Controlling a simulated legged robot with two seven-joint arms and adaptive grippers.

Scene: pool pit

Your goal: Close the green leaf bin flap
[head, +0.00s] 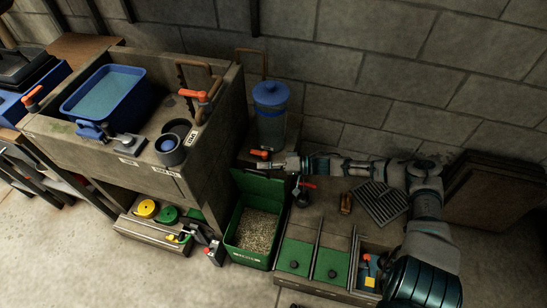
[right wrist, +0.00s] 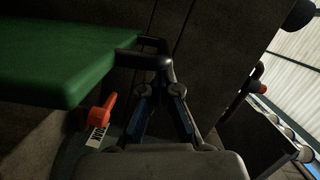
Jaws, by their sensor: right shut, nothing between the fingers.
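The green leaf bin (head: 236,238) stands open on the floor in the head view, with brownish loose matter inside. Its green flap (head: 258,186) stands raised at the back of the bin. In the right wrist view the green panel (right wrist: 55,50) fills the upper left, and I take it to be the flap. My right gripper (head: 280,165) reaches in from the right, just above and behind the raised flap. In the right wrist view its fingers (right wrist: 165,78) are shut and empty, close to a black bar by the panel's edge; contact is unclear. My left gripper is not in view.
A blue-lidded canister (head: 270,105) stands behind the gripper, near an orange lever (head: 260,153). A bench with a blue basin (head: 110,95) is left of the bin. A counter with green compartments (head: 295,257) and a dark grate (head: 379,202) lies to the right.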

